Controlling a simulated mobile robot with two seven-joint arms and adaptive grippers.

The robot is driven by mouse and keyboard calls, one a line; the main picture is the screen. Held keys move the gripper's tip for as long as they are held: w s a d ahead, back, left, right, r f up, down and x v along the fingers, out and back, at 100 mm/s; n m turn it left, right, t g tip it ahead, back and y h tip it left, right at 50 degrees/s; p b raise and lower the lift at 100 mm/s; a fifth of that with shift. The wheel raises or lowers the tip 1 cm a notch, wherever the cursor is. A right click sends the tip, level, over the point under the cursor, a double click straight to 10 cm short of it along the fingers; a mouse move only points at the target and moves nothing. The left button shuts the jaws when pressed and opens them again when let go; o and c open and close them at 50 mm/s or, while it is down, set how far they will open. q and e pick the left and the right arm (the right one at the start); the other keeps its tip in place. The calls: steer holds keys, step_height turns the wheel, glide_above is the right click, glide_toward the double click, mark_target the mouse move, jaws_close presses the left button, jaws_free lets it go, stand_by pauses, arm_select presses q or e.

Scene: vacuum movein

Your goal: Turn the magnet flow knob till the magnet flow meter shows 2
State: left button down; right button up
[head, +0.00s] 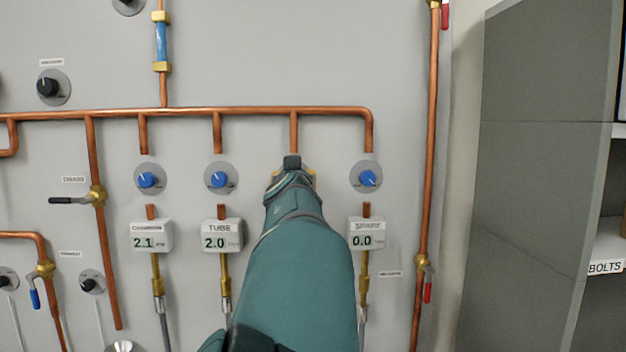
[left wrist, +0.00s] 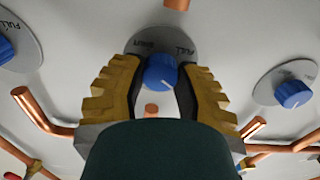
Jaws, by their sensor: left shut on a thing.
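My left gripper (head: 293,176) is against the wall panel, in the gap between the tube and spare columns. In the left wrist view its yellow fingers stand on both sides of a blue knob (left wrist: 160,72) on a grey round dial plate (left wrist: 181,42) and are shut on it. In the head view my arm hides this knob and any meter below it, so the magnet flow reading and label cannot be seen. My right gripper is in neither view.
Other blue knobs sit at the left (head: 146,180), at tube (head: 218,179) and at spare (head: 368,178). The left meter (head: 152,236) reads 2.1, the tube meter (head: 221,237) 2.0, the spare meter (head: 367,234) 0.0. A copper pipe (head: 250,110) runs above. A grey cabinet (head: 535,180) stands right.

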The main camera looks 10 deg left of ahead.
arm_select(q)
steer(key=shift+f+m+b, duration=0.1)
steer(key=shift+m+b, duration=1.3)
steer(key=shift+m, duration=0.4)
steer(key=shift+m+b, duration=1.1)
steer(key=shift+m, duration=0.8)
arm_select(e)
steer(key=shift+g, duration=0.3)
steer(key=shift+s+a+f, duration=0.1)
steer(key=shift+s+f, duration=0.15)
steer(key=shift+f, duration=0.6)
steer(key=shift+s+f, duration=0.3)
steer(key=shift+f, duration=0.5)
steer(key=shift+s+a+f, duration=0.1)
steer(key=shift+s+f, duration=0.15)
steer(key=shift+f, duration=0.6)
arm_select(q)
steer(key=shift+r, duration=0.2)
steer(key=c, duration=0.6)
jaws_free()
steer(key=shift+f, duration=0.1)
